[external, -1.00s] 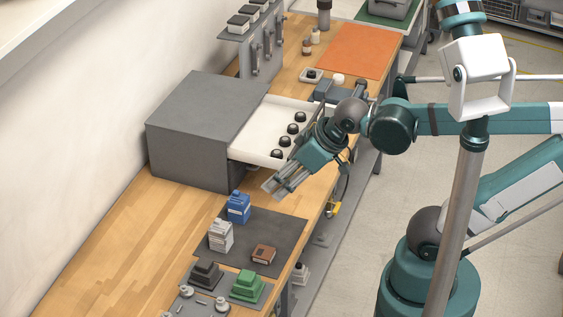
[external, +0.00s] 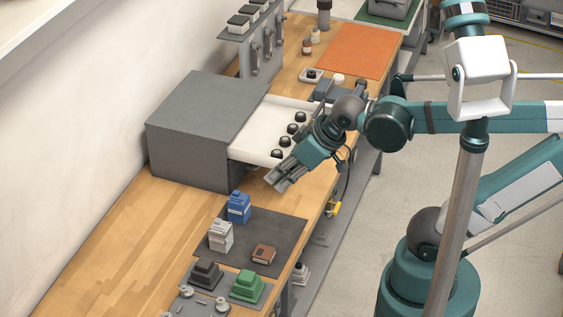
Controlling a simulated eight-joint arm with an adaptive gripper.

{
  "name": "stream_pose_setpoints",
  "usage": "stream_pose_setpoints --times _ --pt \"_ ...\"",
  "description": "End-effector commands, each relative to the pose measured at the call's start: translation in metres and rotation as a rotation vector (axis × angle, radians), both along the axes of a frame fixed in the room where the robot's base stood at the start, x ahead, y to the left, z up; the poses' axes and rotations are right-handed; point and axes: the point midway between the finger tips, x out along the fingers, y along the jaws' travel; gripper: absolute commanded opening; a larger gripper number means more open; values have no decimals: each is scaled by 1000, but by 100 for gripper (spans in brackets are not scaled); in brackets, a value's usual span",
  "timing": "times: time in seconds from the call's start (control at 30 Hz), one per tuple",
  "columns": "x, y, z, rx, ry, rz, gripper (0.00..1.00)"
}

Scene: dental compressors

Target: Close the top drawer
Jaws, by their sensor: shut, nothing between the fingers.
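A grey cabinet (external: 200,122) stands on the wooden bench against the wall. Its white top drawer (external: 258,121) is pulled out to the right, with several black round knobs inside. My gripper (external: 275,184) is shut and empty, close to the drawer's near front corner. It points down and to the left. The arm hides part of the drawer's front, and I cannot tell whether the gripper touches the drawer.
A dark mat (external: 258,238) in front holds a blue box (external: 238,207), a white box (external: 220,236) and a brown box (external: 263,254). Green and black stacked blocks lie nearer. An orange mat (external: 352,50) lies behind. Bare bench (external: 130,235) is free at left.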

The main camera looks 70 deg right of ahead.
Motion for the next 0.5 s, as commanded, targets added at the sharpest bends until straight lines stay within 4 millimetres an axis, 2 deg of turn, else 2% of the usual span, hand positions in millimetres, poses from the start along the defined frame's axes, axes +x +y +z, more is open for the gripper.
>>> stream_pose_setpoints --times 0.5 --pt "43 -65 -12 146 24 -199 0"
